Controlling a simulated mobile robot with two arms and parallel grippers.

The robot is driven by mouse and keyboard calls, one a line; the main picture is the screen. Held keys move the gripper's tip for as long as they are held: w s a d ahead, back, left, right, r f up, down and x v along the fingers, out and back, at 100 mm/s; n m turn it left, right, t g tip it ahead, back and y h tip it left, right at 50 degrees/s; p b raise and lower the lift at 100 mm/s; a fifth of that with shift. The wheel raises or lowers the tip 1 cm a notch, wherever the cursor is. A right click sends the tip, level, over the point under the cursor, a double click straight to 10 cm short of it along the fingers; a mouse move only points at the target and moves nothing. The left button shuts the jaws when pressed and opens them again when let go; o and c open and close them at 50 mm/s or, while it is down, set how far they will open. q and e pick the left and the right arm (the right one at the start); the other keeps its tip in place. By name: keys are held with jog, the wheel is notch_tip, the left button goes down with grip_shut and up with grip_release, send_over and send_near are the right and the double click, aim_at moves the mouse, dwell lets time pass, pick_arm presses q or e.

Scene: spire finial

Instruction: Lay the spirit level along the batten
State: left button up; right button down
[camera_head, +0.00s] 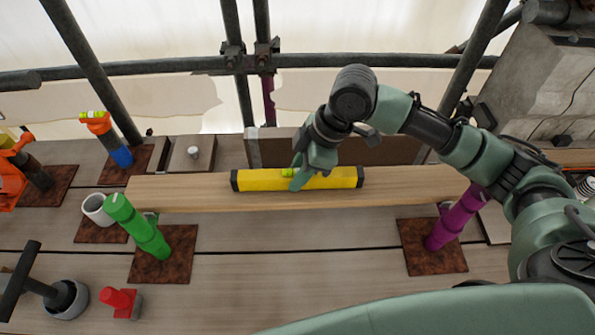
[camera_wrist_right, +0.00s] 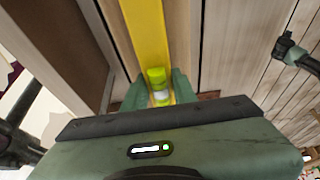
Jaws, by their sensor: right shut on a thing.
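The yellow spirit level (camera_head: 335,178) with black end caps lies lengthwise in line with the long wooden batten (camera_head: 425,186), over its middle part. I cannot tell whether its underside touches the batten. My right gripper (camera_head: 298,178) is shut on the level near its middle, by the green vial. In the right wrist view the yellow level (camera_wrist_right: 146,30) runs away from between the fingers (camera_wrist_right: 160,95), with the bright green vial (camera_wrist_right: 157,78) between them. The wood of the batten (camera_wrist_right: 178,35) shows beside the level. My left gripper is not in view.
A green post (camera_head: 140,228) and a purple post (camera_head: 458,215) stand by the batten on rusty plates. A white cup (camera_head: 97,208), an orange-topped blue post (camera_head: 115,145) and a red object (camera_head: 121,302) are at left. Scaffold tubes run behind.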

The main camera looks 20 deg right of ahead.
jog(key=shift+f, duration=0.1)
jog(key=c, duration=1.1)
grip_release()
jog(key=b+v, duration=0.1)
jog(key=v, duration=1.1)
